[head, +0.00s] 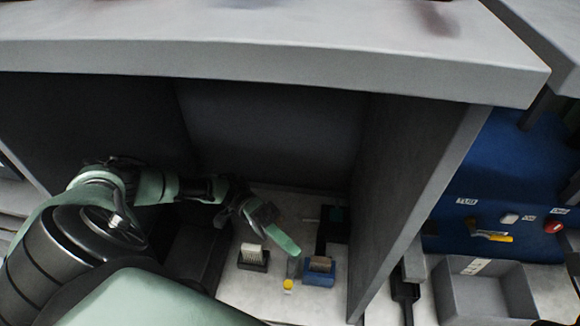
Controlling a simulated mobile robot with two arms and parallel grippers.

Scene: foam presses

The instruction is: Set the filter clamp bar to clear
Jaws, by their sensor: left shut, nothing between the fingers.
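My left arm reaches in from the left under the grey overhang. Its gripper (285,240) is shut and empty, and points down to the right. It is above a pale work surface (245,290), close to a dark block with a white top (253,255) and a blue block with a brownish top (319,270). A small yellow-ended piece (288,285) stands between the blocks, just below the fingertips. I cannot tell which part is the filter clamp bar, or whether the fingers touch anything. My right gripper is out of view.
A grey overhang (280,58) spans the top, and a grey side wall (415,185) closes the bay on the right. Beyond it are a blue panel with a yellow-ended handle (495,238), a red button (553,227), and an empty grey bin (455,300).

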